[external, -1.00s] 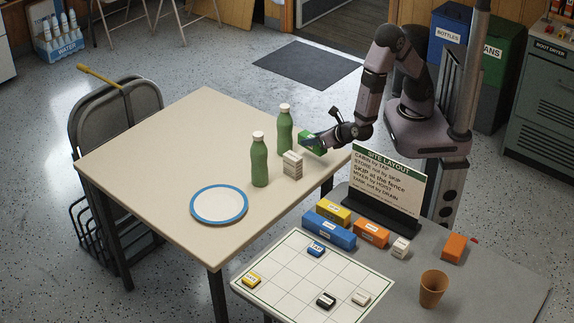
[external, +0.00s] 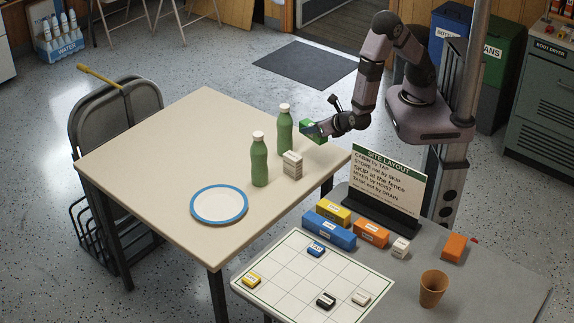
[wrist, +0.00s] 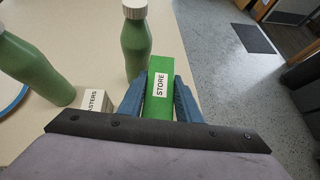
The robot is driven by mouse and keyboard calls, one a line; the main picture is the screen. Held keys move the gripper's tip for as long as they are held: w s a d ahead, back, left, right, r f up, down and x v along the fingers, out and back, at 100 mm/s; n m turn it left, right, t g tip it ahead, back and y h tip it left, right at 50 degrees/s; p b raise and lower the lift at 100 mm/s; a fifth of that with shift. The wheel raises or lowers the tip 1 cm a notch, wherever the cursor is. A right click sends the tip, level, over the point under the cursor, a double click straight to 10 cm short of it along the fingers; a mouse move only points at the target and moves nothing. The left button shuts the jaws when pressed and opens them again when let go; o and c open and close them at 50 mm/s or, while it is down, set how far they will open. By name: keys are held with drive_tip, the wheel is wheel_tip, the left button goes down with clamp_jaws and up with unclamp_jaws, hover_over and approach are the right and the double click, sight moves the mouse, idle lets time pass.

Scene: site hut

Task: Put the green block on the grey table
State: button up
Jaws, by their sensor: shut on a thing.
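The green block (external: 309,129), labelled STORE in the wrist view (wrist: 160,68), is between the blue fingers of my gripper (external: 312,131). My gripper is shut on it and holds it above the right side of the beige table (external: 150,150), close to a green bottle. The grey table (external: 480,280) stands at the front right. It carries a white grid board (external: 287,284) and a sign headed SITE LAYOUT (external: 388,180). The gap between the block and the beige table cannot be told exactly.
Two green bottles (external: 259,160) (external: 285,130) and a whitish block (external: 292,164) stand near the held block. A blue-rimmed plate (external: 219,205) lies farther left. Yellow, blue (external: 328,231) and orange blocks (external: 371,234) and a brown cup (external: 432,289) stand on the grey table.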

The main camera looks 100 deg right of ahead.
drive_tip(key=s+d+r+m+g+h, duration=0.1)
drive_tip(key=s+d+r+m+g, duration=0.1)
drive_tip(key=s+r+m+g, duration=0.75)
drive_tip(key=s+a+r+m+g+y+b, duration=0.1)
drive_tip(key=s+a+r+m+g+y, duration=0.25)
drive_tip(key=s+a+m, duration=0.35)
drive_tip(key=s+a+r+m+g+y+b, duration=0.1)
drive_tip(key=s+a+r+m+g+y, duration=0.1)
drive_tip(key=s+a+m+g+y, duration=0.35)
drive_tip(key=s+a+f+m+t+y+b, duration=0.15)
drive_tip(key=a+m+y, duration=0.45)
drive_tip(key=a, duration=1)
drive_tip(key=m+t+y+b, duration=0.3)
drive_tip(key=m+b, duration=0.3)
drive_tip(key=b, duration=0.5)
hover_over(376, 262)
wheel_tip(376, 262, down, 13)
drive_tip(key=shift+f, duration=5)
